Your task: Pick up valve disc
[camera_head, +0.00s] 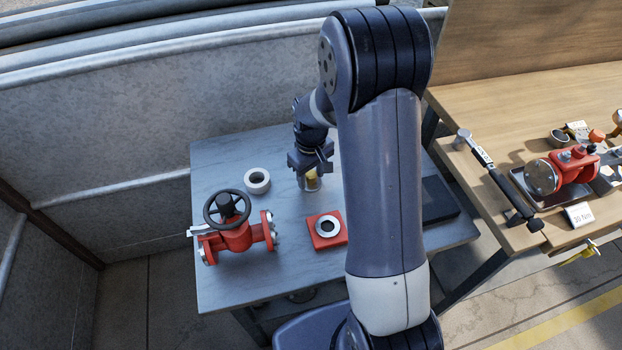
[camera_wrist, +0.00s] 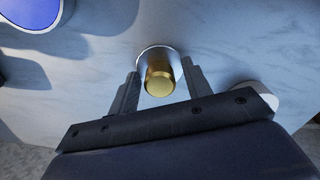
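The valve disc, a brass-coloured cylinder with a silvery rim, stands on the grey-blue table. In the wrist view the valve disc (camera_wrist: 161,80) lies between the fingers of my gripper (camera_wrist: 160,78). The fingers are apart, with a narrow gap showing on each side of the brass part, so the gripper looks open. In the head view my gripper (camera_head: 311,166) is right above the valve disc (camera_head: 312,183), pointing down. How low the fingertips reach beside it cannot be told.
On the table (camera_head: 270,280) are a red valve with a black handwheel (camera_head: 232,232), a white ring (camera_head: 257,180) and a red block with a metal ring (camera_head: 327,228). A dark flat box (camera_head: 438,200) lies at right. A wooden bench (camera_head: 500,95) with tools stands beyond.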

